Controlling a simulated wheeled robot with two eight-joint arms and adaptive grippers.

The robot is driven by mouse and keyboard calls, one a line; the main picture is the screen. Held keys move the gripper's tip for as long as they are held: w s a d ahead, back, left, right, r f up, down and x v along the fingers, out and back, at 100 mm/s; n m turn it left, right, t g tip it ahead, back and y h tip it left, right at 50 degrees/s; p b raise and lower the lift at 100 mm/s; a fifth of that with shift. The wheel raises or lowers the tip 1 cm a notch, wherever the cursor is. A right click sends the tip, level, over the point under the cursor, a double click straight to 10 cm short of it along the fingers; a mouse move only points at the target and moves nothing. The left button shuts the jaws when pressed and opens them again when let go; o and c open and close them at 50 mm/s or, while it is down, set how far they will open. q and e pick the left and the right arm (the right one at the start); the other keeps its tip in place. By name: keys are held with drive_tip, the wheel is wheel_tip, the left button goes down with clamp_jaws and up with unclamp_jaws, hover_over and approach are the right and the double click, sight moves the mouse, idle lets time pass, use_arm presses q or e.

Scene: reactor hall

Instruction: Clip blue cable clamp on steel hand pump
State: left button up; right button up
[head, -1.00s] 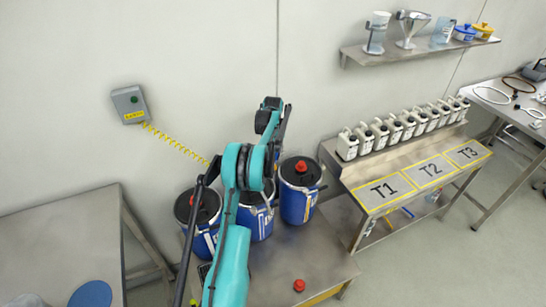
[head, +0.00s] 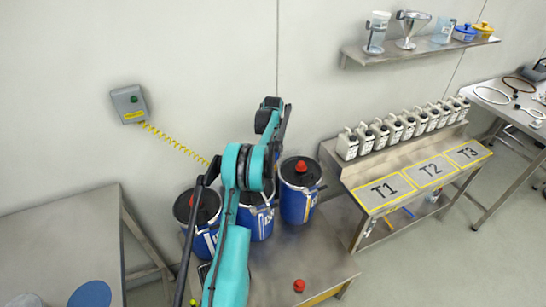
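One teal and black arm of mine rises from the bottom centre and bends over the drums. Its dark far end (head: 270,115) is near the wall, and I cannot make out finger tips or what they hold. A yellow coiled cable (head: 175,143) runs from a grey wall box (head: 130,104) down to the right and passes out of sight behind the arm. I cannot make out the blue clamp at its end. The middle blue drum (head: 262,225) is partly covered by the arm. I cannot make out the steel hand pump. My other gripper is out of view.
Blue drums with red caps stand left (head: 208,243) and right (head: 297,206) on a steel table (head: 315,255), with a loose red cap (head: 299,286) in front. A bench (head: 350,177) marked T1 to T3 holds several white bottles.

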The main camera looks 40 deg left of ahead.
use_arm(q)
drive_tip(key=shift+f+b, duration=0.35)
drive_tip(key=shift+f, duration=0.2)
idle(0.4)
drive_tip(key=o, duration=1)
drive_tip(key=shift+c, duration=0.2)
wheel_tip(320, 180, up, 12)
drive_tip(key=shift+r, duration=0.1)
